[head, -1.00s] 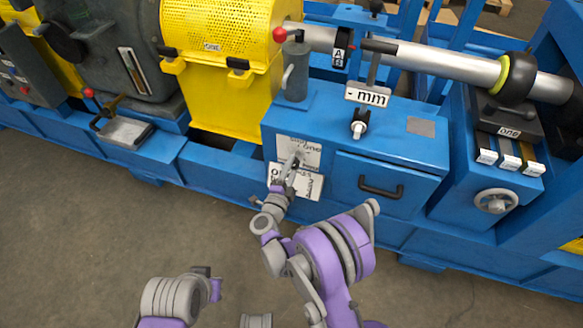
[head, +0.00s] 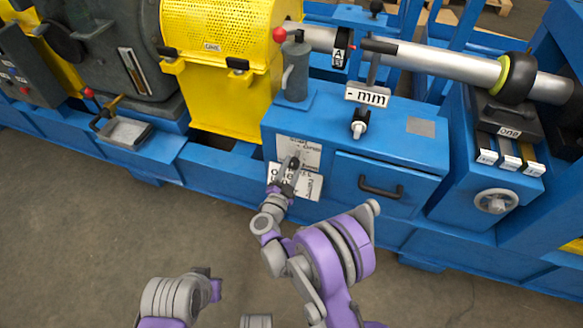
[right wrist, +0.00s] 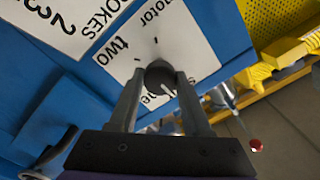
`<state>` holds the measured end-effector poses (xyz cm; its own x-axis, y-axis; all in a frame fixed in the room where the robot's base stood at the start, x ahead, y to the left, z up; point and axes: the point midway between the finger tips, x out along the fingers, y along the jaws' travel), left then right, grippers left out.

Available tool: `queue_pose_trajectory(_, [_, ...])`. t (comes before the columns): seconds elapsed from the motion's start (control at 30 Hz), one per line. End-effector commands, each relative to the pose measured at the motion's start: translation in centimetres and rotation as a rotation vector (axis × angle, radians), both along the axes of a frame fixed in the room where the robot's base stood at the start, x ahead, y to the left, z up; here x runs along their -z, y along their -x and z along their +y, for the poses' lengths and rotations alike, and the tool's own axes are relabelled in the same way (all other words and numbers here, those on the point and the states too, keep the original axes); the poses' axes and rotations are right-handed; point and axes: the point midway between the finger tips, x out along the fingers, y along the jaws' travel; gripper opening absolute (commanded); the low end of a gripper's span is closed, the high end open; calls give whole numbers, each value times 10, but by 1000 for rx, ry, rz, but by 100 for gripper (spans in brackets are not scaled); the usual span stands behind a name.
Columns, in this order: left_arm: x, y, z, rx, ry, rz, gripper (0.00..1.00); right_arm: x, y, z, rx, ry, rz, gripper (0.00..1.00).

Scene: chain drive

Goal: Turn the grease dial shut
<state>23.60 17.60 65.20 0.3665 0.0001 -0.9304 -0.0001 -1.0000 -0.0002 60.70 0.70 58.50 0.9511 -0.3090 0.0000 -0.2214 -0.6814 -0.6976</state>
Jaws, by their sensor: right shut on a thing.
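A dark round knob (right wrist: 160,74) with a pale pointer mark sits on a white plate (right wrist: 190,40) with tick marks; I read "two" and part of "rotor" on it. I take this knob for the grease dial, but the word grease is not readable. My right gripper (right wrist: 160,82) is shut on the knob, one finger on each side. In the head view the right gripper (head: 291,170) is at the blue cabinet's front and hides the knob. The pointer mark leans toward the lower right in the wrist view.
A second white plate (right wrist: 62,22) reads "strokes" with numbers. The blue cabinet (head: 345,150) has a drawer with a black handle (head: 381,190) right of the gripper. A yellow guard (head: 215,95) stands to the left. The floor in front is clear.

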Motion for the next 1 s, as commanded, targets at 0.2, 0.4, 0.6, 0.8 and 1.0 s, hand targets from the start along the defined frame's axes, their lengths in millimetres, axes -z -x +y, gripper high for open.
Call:
queue_pose_trajectory(0.2, [0, 0, 0, 0, 0, 0, 0, 0, 1, 1, -1, 2, 2, 0])
queue_pose_trajectory(0.4, [0, 0, 0, 0, 0, 0, 0, 0, 0, 1, -1, 2, 1, 63])
queue_pose_trajectory(0.6, [0, 0, 0, 0, 0, 0, 0, 0, 0, 0, -1, 2, 1, 78])
queue_pose_trajectory(0.8, [0, 0, 0, 0, 0, 0, 0, 0, 2, 1, -1, 2, 1, 78])
queue_pose_trajectory(1.0, [-5, 1, 0, 0, 0, -1, 0, -1, 25, 9, -3, 1, 0, 78])
